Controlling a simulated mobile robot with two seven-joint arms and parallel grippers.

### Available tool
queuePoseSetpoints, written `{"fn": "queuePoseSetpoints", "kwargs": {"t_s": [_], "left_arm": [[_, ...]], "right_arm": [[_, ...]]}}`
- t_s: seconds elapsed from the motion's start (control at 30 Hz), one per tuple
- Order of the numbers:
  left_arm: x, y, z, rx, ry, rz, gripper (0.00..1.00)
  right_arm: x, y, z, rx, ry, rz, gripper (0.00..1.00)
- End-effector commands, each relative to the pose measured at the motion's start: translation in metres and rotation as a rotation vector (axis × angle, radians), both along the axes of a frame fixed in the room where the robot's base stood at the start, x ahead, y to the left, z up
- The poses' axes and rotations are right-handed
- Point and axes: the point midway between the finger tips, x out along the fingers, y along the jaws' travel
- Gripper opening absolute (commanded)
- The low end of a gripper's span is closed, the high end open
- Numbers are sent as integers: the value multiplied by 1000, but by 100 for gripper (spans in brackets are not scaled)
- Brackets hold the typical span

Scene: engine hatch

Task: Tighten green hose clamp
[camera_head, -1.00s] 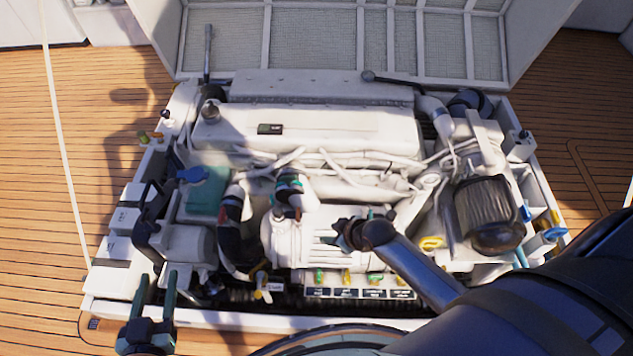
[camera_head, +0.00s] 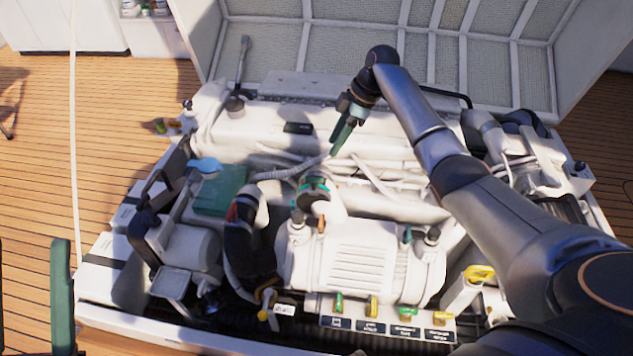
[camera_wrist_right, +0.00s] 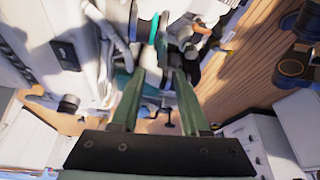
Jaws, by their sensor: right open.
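The green hose clamp (camera_head: 314,184) is a teal-green band around the short hose at the middle of the engine, in the head view. An orange-red piece (camera_head: 322,223) sits just below it. My right gripper (camera_head: 337,150) points down above and slightly right of the clamp, apart from it. Its green fingers are open and empty in the right wrist view (camera_wrist_right: 160,72). Teal parts show beyond the fingers there, but I cannot tell which is the clamp. My left gripper (camera_head: 32,245) is partly cut off at the left edge of the head view, with its fingers apart.
The white engine block (camera_head: 365,262) fills the bay. A dark hose (camera_head: 243,235) and a green box (camera_head: 220,190) lie left of the clamp. Several coloured valves stand along the labelled front panel (camera_head: 385,329). The raised hatch lid (camera_head: 390,50) stands behind.

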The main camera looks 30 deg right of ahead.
Motion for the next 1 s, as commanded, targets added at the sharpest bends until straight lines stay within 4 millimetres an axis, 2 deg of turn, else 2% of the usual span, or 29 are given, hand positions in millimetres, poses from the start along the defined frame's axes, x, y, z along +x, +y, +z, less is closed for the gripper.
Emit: {"fn": "queuePoseSetpoints", "kwargs": {"t_s": [0.17,0.6,0.8,1.0], "left_arm": [[-2,-1,-6,-4,-7,-8,50],[0,-4,-44,-32,26,-47,50],[1,-4,-53,-41,39,-57,50],[1,-4,-54,-43,43,-59,50]], "right_arm": [[2,4,-13,5,3,9,45],[17,34,-93,4,2,8,45],[21,40,-110,3,1,5,45],[22,42,-113,2,0,7,45]]}}
